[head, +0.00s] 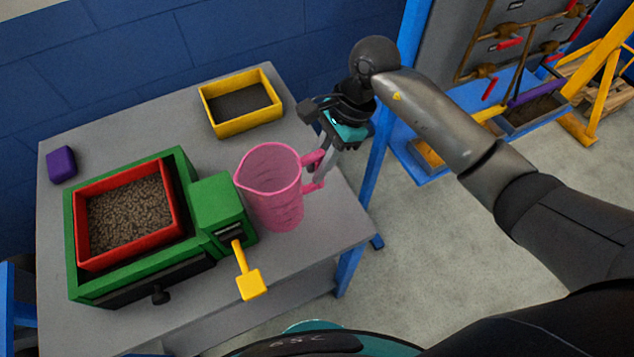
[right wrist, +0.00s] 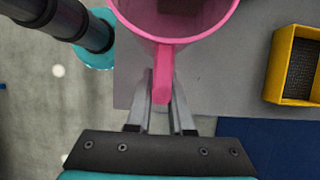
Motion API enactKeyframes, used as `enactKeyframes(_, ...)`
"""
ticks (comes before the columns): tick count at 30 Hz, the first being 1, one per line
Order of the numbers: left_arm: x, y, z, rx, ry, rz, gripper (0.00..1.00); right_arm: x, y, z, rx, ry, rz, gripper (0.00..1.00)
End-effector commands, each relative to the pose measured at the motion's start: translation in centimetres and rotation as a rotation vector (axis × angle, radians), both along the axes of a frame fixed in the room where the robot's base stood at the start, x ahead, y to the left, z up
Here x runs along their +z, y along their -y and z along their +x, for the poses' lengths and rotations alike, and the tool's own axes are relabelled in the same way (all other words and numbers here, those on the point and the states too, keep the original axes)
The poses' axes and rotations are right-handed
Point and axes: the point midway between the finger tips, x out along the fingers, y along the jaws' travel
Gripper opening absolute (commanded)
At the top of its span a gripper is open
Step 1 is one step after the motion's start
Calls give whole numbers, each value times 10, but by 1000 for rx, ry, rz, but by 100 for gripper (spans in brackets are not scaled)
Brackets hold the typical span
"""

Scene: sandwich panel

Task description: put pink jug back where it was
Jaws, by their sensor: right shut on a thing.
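The pink jug (head: 272,190) is upright at the right part of the grey table, just right of the green box's side block. My right gripper (head: 322,178) is shut on the jug's handle, on the jug's right side. In the right wrist view the two fingers (right wrist: 161,103) lie on either side of the pink handle, and the jug (right wrist: 190,22) shows at the top. I cannot tell whether its base touches the table. My left gripper is not in view.
A green box (head: 82,281) holds a red tray (head: 80,232) of brown granules, with a yellow lever (head: 244,272) in front. A yellow bin (head: 211,117) stands at the back of the table (head: 130,125). A purple block (head: 61,164) lies at the left.

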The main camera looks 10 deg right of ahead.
Motion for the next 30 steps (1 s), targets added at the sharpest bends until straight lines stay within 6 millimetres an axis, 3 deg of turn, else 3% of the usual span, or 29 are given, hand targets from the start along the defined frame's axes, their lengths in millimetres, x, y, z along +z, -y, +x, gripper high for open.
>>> enactKeyframes(15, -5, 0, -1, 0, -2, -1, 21, -63, 0, 0, 0, -1, 2, 0)
enactKeyframes(28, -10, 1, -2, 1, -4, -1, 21, -70, 0, 0, 2, 2, 0, 0)
enactKeyframes(29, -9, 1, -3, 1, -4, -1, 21, -69, 0, 0, 2, 1, -1, 23)
enactKeyframes(30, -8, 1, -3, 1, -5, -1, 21, -69, 0, 0, 2, 1, -1, 28)
